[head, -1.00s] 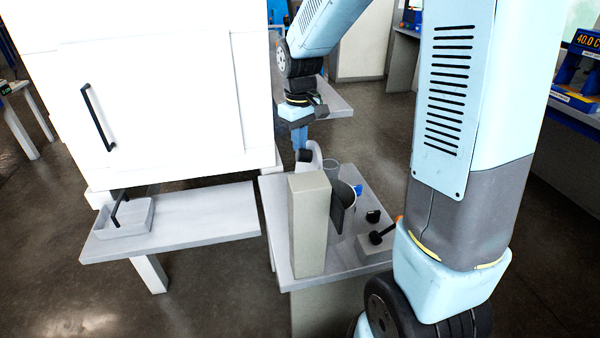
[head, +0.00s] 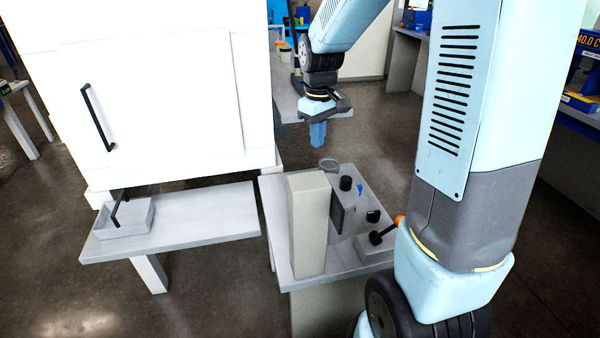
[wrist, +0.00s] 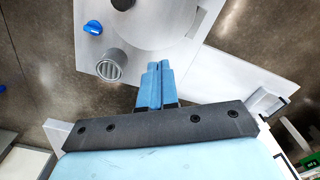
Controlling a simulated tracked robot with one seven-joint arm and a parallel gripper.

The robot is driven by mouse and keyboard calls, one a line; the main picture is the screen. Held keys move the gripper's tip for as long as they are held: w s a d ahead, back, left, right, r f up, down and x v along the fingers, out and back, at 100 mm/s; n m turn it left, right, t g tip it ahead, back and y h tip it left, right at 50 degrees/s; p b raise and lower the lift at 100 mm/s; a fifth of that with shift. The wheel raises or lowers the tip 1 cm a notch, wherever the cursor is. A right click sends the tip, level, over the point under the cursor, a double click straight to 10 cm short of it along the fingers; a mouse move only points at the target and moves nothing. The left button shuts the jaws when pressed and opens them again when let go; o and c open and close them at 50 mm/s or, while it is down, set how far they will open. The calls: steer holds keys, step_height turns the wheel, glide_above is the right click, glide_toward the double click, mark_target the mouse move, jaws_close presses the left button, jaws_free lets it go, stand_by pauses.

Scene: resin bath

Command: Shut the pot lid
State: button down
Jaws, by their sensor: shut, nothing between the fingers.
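The pot lid (wrist: 160,25) is a pale round disc with a black knob (wrist: 122,4) in the wrist view. A grey upright block (head: 309,225) hides much of the pot in the head view, so I cannot see the rim all round. My gripper (head: 318,140) is above and behind the pot, apart from the lid. Its blue fingers are together and empty in the wrist view (wrist: 158,68).
A grey open-topped cylinder (wrist: 110,66) stands beside the pot, close to my fingers. A blue valve handle (wrist: 93,27) is near the lid. A black lever (head: 383,233) is at the bench's right. A white cabinet (head: 150,90) and a shelf with a tray (head: 123,220) are left.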

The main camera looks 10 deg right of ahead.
steer(key=shift+d+r, duration=0.2)
steer(key=shift+d, duration=0.9)
steer(key=shift+r, duration=0.15)
step_height(320, 180, up, 8)
stand_by(1.0)
steer(key=s+r+m+t, duration=0.2)
steer(key=s+m, duration=0.1)
steer(key=s, duration=0.8)
steer(key=s+r+m+t, duration=0.3)
steer(key=s, duration=0.7)
steer(key=shift+s+d+t, duration=0.3)
steer(key=shift+s, duration=0.05)
